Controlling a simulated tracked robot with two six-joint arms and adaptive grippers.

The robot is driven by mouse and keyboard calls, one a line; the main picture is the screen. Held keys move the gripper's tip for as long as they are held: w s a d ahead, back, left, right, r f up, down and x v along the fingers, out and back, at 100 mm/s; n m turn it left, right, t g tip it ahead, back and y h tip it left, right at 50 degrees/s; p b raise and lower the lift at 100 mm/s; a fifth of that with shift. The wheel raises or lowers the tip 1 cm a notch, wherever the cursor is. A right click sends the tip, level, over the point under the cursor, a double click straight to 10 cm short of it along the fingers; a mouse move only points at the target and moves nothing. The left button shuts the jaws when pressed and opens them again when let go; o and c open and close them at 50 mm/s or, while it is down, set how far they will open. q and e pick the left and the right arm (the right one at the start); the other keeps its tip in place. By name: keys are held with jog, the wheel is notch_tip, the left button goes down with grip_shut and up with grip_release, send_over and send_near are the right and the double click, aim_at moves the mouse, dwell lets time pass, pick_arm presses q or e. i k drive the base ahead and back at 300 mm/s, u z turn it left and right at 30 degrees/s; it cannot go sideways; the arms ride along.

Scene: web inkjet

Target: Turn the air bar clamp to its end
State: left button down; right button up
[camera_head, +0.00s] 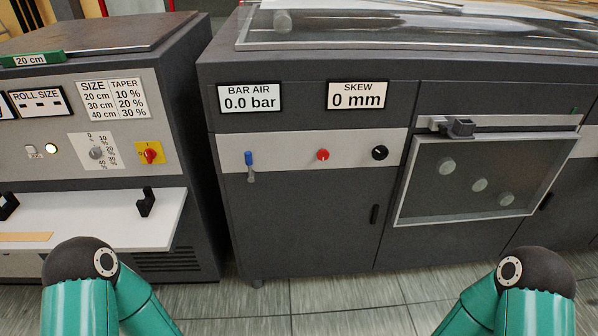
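No part carries a label reading air bar clamp, so I cannot tell for certain which one it is. On the dark machine's grey strip are a blue-topped lever (249,163) hanging down, a red knob (323,155) and a black round knob (380,152) with a light mark. A dark block (460,128) sits near the left end of a light rail (520,120) above a window panel. The BAR AIR display (249,98) reads 0.0 bar and the SKEW display (356,95) reads 0 mm. Neither of my grippers shows; only teal arm links are at the bottom corners.
The window panel (430,202) shows several round discs. A left cabinet (195,140) has a yellow-and-red rotary switch (150,153), a dial (97,153) and a protruding white shelf (120,222) with black brackets. A narrow gap separates the machines. Floor (330,296) shows in front.

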aim_at(323, 155)
jog(key=u, duration=0.45)
jog(key=i, duration=1.35)
jog(key=z, duration=0.75)
jog(key=k, duration=0.9)
jog(key=z, duration=0.15)
jog(key=i, duration=0.9)
jog(key=u, duration=0.05)
